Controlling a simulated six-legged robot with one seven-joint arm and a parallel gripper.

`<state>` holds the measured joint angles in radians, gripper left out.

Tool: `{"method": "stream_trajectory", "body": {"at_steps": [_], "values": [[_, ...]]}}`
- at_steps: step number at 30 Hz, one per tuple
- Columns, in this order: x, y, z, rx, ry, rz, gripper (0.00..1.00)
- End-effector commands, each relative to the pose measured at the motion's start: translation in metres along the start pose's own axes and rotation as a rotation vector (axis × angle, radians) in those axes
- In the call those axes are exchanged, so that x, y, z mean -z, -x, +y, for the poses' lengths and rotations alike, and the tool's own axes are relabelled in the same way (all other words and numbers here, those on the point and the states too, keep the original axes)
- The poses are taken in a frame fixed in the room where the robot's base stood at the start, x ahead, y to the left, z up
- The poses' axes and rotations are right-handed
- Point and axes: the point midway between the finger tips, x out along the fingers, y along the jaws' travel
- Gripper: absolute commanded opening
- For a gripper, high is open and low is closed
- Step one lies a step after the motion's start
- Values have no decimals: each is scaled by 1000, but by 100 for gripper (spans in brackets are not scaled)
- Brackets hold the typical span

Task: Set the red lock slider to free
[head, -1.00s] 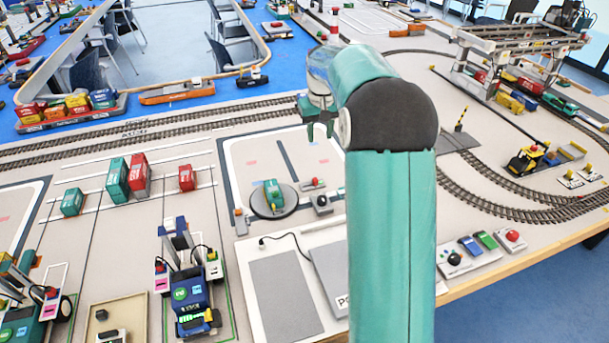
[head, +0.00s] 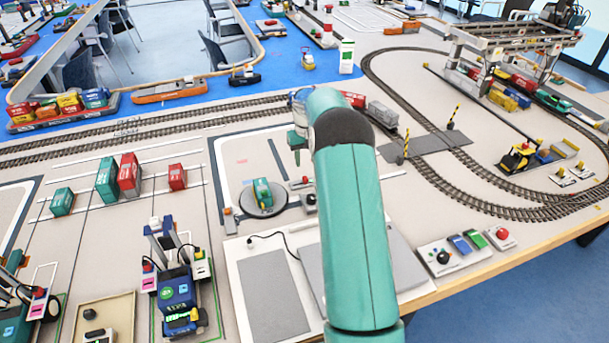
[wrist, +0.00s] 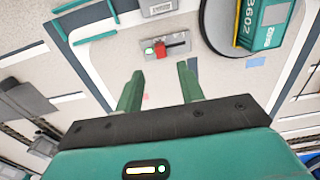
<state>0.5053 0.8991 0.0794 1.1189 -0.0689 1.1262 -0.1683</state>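A green light (wrist: 149,50) shows at the plate's left end. In the head view the slider plate (head: 299,183) sits beside the turntable (head: 247,209), which carries a green locomotive (head: 262,192). My gripper (wrist: 160,71) is open and empty, its two green fingers apart and the slider beyond the gap between their tips. It also shows in the head view (head: 297,150), above the board; contact is not visible.
A grey box with a black knob (head: 310,201) stands close to the slider. The turntable rim (wrist: 207,40) and locomotive lie to the right in the wrist view. A control panel (head: 452,252) with a red button is at the front right. Train tracks (head: 420,165) run behind.

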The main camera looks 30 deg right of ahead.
Motion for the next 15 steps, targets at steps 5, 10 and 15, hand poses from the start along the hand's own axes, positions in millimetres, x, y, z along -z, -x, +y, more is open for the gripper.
{"method": "stream_trajectory", "body": {"at_steps": [5, 10, 15], "values": [[0, -38, -1, 2, 1, -4, 38], [1, -65, -1, 1, 3, -1, 38], [2, -77, -1, 0, 4, -1, 38]]}}
